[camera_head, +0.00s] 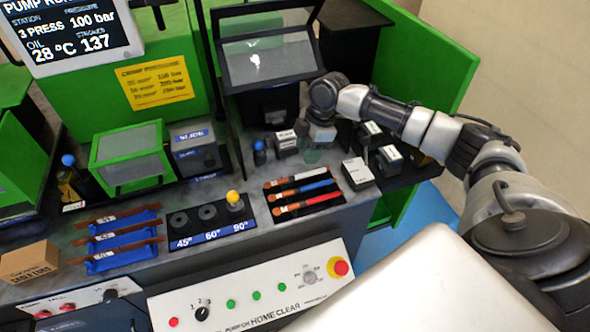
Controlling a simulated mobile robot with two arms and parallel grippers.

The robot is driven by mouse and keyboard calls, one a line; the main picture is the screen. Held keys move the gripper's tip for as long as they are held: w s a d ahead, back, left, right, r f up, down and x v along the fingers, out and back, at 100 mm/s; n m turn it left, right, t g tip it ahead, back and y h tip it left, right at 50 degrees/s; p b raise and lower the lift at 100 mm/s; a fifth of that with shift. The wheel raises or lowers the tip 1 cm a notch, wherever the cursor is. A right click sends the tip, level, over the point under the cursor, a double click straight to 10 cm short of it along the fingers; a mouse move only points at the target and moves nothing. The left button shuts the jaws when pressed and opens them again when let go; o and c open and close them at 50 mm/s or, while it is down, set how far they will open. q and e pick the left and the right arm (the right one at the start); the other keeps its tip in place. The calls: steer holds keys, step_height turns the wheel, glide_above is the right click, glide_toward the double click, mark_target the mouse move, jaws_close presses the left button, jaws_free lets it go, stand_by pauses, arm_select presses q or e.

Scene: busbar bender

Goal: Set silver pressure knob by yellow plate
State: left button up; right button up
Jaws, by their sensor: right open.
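The yellow plate (157,82) is fixed to the green machine at the back left. It carries rows of crimp pressure values, too blurred to read surely. The silver knob (309,274) sits on the white control panel at the front, left of the red emergency button. Its exact setting is too small to read. My right gripper (317,152) points down over the bench, among small dark blocks and well behind the knob. It is open, with its fingers partly unclear, and touches neither knob nor plate. My left gripper is out of view.
The white panel (245,292) also has a black selector (202,313), several green buttons and a red emergency button (341,267). A screen (68,32) reads 3 PRESS, 100 bar. A tool tray (303,194) and several small blocks lie near my right gripper.

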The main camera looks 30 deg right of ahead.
mark_target(298, 175)
steer(key=x, duration=0.3)
steer(key=shift+s, duration=0.15)
steer(key=shift+a+f, duration=0.15)
steer(key=shift+f, duration=0.25)
steer(key=x, duration=0.1)
steer(key=p+x, duration=0.1)
steer(key=x, duration=0.1)
steer(key=shift+w+f, duration=0.25)
steer(key=shift+f, duration=0.4)
steer(key=shift+w+f, duration=0.1)
steer(key=shift+f, duration=0.1)
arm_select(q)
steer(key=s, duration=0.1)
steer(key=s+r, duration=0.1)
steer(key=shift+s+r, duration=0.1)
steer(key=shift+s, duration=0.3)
arm_select(e)
steer(key=shift+f, duration=0.2)
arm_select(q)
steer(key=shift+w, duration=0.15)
arm_select(e)
steer(key=shift+c, duration=0.3)
